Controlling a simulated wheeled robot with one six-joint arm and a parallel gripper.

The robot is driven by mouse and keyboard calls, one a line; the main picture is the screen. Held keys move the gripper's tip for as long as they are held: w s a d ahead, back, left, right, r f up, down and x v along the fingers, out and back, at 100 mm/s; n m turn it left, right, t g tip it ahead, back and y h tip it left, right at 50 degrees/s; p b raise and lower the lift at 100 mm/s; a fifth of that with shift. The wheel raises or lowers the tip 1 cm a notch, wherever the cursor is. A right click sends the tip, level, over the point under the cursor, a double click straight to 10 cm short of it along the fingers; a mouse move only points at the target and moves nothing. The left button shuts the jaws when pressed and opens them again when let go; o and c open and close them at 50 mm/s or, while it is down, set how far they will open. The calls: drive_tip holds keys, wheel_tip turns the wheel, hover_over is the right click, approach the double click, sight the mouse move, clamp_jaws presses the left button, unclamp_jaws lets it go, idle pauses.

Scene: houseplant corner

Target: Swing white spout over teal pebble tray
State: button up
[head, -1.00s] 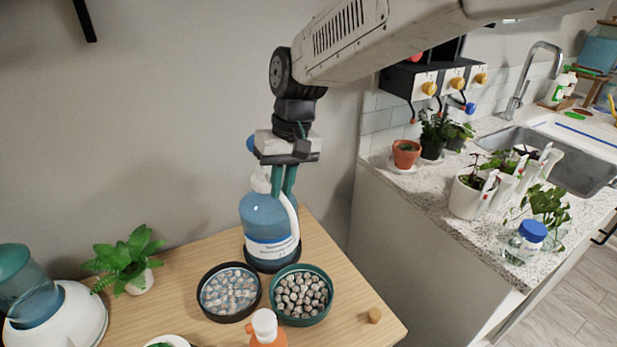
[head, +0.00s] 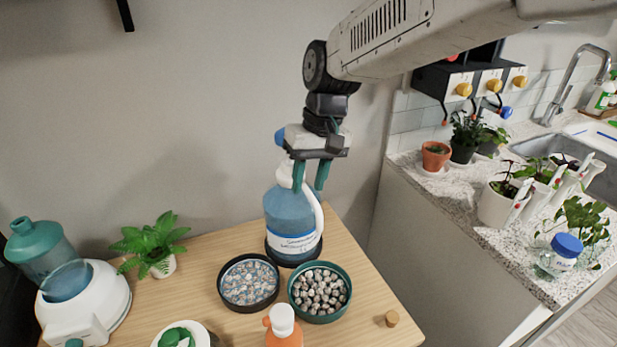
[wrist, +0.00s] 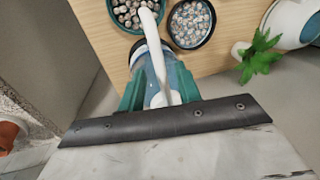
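A blue bottle (head: 290,215) with a white pump top stands upright at the back of the wooden table. Its white spout (head: 316,210) curves down the bottle's front right side, toward the teal pebble tray (head: 343,301). In the wrist view the spout (wrist: 157,60) reaches up the picture, and its tip overlaps the teal tray's (wrist: 113,18) right part; the height between them is unclear. My gripper (head: 309,184) is at the pump top, pointing down. Its teal fingers are apart, one on each side of the spout, with visible gaps in the wrist view (wrist: 160,92).
A black pebble tray (head: 223,292) stands left of the teal one. An orange bottle with white cap (head: 283,322) is in front, a cork (head: 392,318) to the right. A fern (head: 150,243) and a white-teal dispenser (head: 88,305) are left. The counter with pots is right.

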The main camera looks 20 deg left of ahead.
wheel_tip(320, 180, up, 8)
drive_tip(key=d, duration=0.1)
drive_tip(key=shift+w+f, duration=0.15)
drive_tip(key=shift+w, duration=0.3)
drive_tip(key=shift+d, duration=0.1)
drive_tip(key=s+d+f+m+t, duration=0.1)
drive_tip(key=s+d+m, duration=0.1)
drive_tip(key=s+d, duration=0.5)
drive_tip(key=s+d+m+t+h, duration=0.1)
drive_tip(key=s+d+m, duration=0.2)
drive_tip(key=s+d, duration=0.5)
drive_tip(key=s+d+f+m, duration=0.1)
drive_tip(key=s+d, duration=0.6)
drive_tip(key=d, duration=1.6)
drive_tip(key=shift+s+d+f+m+t+h, duration=0.3)
drive_tip(key=shift+m+t+h, duration=0.1)
drive_tip(key=shift+m, duration=0.5)
